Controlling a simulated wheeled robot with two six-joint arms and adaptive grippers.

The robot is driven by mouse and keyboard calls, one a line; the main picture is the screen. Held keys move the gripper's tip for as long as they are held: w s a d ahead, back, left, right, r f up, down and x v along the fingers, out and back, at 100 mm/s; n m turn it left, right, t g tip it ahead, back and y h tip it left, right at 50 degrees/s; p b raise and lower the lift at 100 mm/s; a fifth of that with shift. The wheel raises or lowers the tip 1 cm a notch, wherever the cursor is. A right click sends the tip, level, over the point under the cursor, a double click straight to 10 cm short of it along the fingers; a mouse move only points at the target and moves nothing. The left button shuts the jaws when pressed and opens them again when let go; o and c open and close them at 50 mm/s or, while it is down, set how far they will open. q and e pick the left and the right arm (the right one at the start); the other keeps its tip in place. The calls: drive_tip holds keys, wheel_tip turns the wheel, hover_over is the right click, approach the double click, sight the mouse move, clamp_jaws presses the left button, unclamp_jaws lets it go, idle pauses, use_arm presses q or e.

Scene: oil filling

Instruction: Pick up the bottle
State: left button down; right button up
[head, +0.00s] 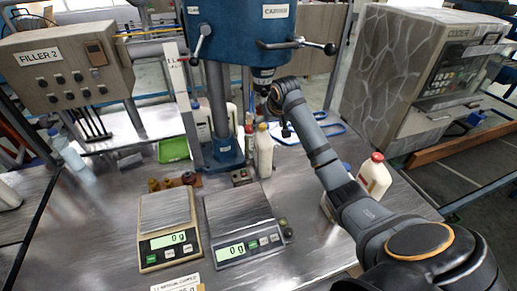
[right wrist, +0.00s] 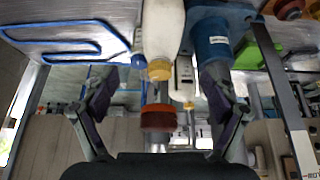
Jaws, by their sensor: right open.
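A white bottle (head: 264,152) stands upright on the metal table beside the blue column of the capper. My right gripper (head: 278,112) is close above and behind it, under the capper head, and looks small and partly hidden by my arm. In the right wrist view the open fingers (right wrist: 160,97) are spread apart. The white bottle with a yellow cap (right wrist: 163,30) lies in line with the gap between them, not gripped. My left gripper is not in view.
The blue capper (head: 240,30) hangs over the bottle area. More bottles stand behind the column. A blue hose-like loop (head: 330,128) lies at the back right.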

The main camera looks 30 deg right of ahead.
sight(265, 137)
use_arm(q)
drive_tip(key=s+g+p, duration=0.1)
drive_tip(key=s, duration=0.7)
use_arm(e)
wheel_tip(265, 137, down, 2)
drive_tip(key=shift+f, duration=0.25)
drive_tip(key=p+x, duration=0.1)
drive_tip(key=x, duration=0.2)
drive_tip(key=shift+w+a, duration=0.1)
drive_tip(key=shift+w, duration=0.05)
drive_tip(key=p+x, duration=0.1)
drive_tip(key=x, duration=0.2)
drive_tip(key=shift+f, duration=0.2)
drive_tip(key=shift+w+f, duration=0.15)
drive_tip(key=shift+f, duration=0.05)
drive_tip(key=shift+r, duration=0.1)
drive_tip(key=c, duration=1.7)
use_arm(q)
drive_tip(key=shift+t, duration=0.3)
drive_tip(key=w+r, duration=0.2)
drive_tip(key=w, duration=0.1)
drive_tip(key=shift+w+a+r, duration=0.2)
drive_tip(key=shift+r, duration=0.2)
use_arm(e)
clamp_jaws()
